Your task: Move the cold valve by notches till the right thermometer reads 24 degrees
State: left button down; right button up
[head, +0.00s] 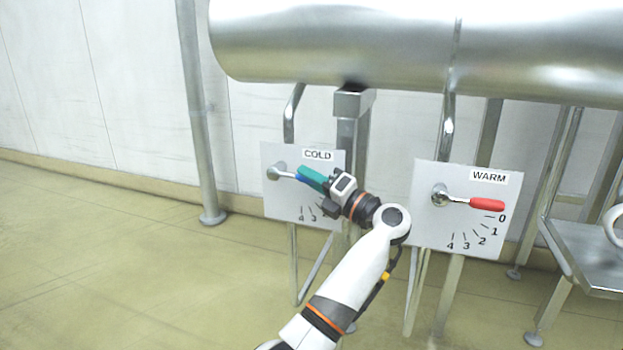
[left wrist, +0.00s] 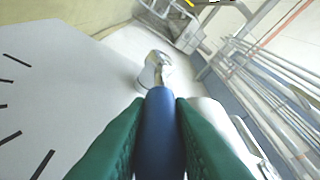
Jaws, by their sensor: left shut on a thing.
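The cold valve's lever has a blue handle (left wrist: 159,130) and a metal pivot (head: 274,172) on a white plate labelled COLD (head: 283,200). My left gripper (head: 312,178), with green fingers, is shut on the blue handle. In the left wrist view the two fingers press on both sides of it. The lever points right and slightly down in the head view. The notch marks 3 and 4 show below my gripper; the other marks are hidden behind it. No thermometer is in view. My right gripper is not in view.
A WARM plate (head: 430,225) with a red-handled lever (head: 487,204) stands to the right, its lever near the 0 mark. A large steel tank (head: 400,50) hangs above both plates. Steel posts (head: 196,110) and a metal bench (head: 590,250) stand nearby. The floor at left is clear.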

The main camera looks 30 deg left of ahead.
pick_arm(q)
jog(key=f+y, duration=0.1)
jog(key=f+m+t+y+b, duration=0.1)
jog(key=f+m+t+y, duration=0.1)
jog(key=shift+s+a+f+y, duration=0.1)
jog(key=shift+a+f+y, duration=0.05)
jog(key=shift+a+y, duration=0.2)
jog(key=c, duration=1.3)
grip_release()
jog(key=shift+d, duration=0.15)
jog(key=p+v, duration=0.1)
jog(key=v, duration=1.1)
jog(key=shift+f, duration=0.15)
